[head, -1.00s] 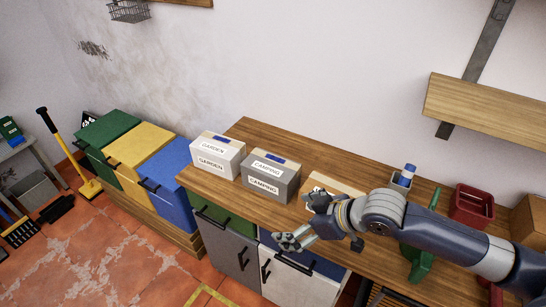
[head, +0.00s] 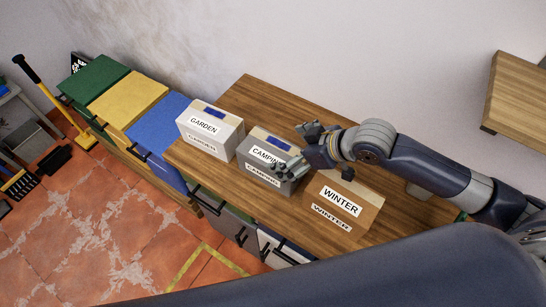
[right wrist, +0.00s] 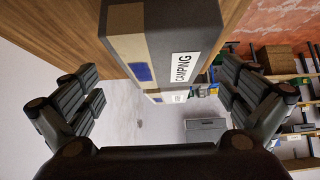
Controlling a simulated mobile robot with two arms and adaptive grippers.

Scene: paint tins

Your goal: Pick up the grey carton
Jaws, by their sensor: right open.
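The grey carton (head: 250,151) labelled CAMPING stands upright on the wooden counter, between a white carton and a brown one. My right gripper (head: 297,150) is at its right side in the head view, with the fingers spread and partly covering the carton. In the right wrist view the grey carton (right wrist: 205,22) lies ahead, between the open fingers of my right gripper (right wrist: 165,90) and beyond their tips. Nothing is held. I cannot tell whether a finger touches the carton. My left gripper is not in view.
The white GARDEN carton (head: 225,143) stands close on the left and the brown WINTER carton (head: 357,190) on the right, under my right arm. Blue (head: 158,125), yellow (head: 128,98) and green (head: 93,78) bins stand left of the counter (head: 262,97). The counter behind the cartons is clear.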

